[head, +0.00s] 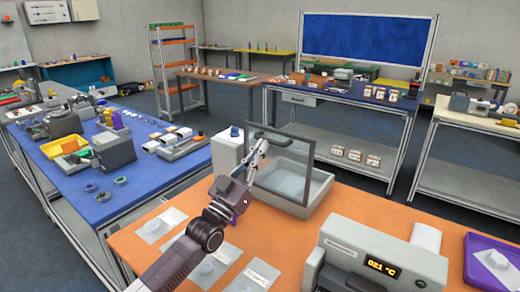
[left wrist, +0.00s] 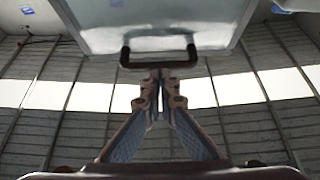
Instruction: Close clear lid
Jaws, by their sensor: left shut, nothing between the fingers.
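The clear lid (head: 288,158), a see-through pane with a dark frame, stands raised on a grey box (head: 318,200) on the orange table. It also fills the top of the left wrist view (left wrist: 155,20), with a black handle (left wrist: 158,60) on its edge. My left gripper (head: 261,141) is at the lid's left side in the head view. Its fingers (left wrist: 160,76) are shut with nothing between them, and the tips are at or just under the handle. I cannot tell whether they touch it. My right gripper is not in view.
A white block-like container (head: 228,152) stands just left of the box. A grey device with a temperature display (head: 383,267) and a purple tray (head: 480,262) are at the right. Flat clear packets (head: 161,225) lie at the table's front left. A blue table (head: 125,197) stands at the left.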

